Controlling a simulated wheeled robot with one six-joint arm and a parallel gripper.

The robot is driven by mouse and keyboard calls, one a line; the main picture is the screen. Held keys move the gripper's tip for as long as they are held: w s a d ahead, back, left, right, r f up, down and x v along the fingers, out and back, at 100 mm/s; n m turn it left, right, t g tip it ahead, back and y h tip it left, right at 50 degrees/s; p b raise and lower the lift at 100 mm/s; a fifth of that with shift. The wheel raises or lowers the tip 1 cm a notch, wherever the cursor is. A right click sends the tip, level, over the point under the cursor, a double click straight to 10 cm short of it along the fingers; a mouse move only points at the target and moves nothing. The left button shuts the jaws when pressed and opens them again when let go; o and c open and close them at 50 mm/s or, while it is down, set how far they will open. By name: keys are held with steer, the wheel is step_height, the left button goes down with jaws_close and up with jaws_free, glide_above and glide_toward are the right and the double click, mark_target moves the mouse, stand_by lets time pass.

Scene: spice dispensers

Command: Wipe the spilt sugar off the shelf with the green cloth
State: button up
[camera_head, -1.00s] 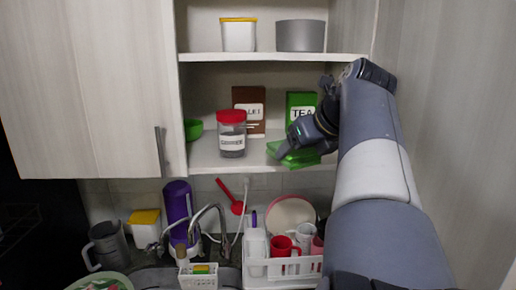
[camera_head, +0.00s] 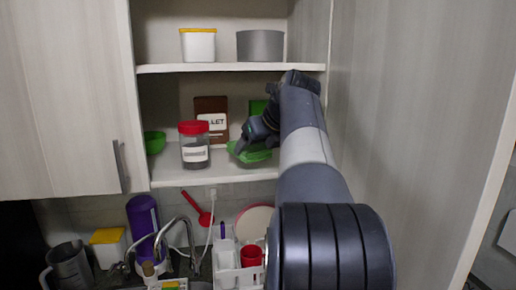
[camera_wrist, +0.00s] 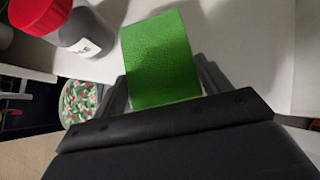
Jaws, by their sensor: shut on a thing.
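My gripper (camera_head: 246,143) is shut on the green cloth (camera_head: 252,154) at the lower cupboard shelf (camera_head: 208,174), right of the red-lidded jar (camera_head: 195,152). In the wrist view the cloth (camera_wrist: 160,55) is a flat green pad between the two fingers of my gripper (camera_wrist: 166,88). The jar (camera_wrist: 82,35) stands to its left there. The cloth is low over the shelf; I cannot tell whether it touches it. I can make out no spilt sugar in either view; the cloth and gripper hide part of the shelf.
A brown box (camera_head: 211,108) and a green box (camera_head: 258,107), mostly hidden by my gripper, stand behind. A green bowl (camera_head: 154,142) is at the shelf's left. The cupboard's right wall (camera_head: 309,45) is close to my arm. The drying rack (camera_head: 238,276) is below.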

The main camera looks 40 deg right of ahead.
steer(key=w, duration=0.1)
steer(key=w+d, duration=0.1)
steer(key=w, duration=0.1)
steer(key=shift+w+d+f, duration=0.15)
steer(key=shift+d, duration=0.1)
steer(key=shift+f+b, duration=0.85)
steer(key=shift+f, duration=0.5)
steer(key=shift+f, duration=0.65)
steer(key=shift+w+r, duration=0.1)
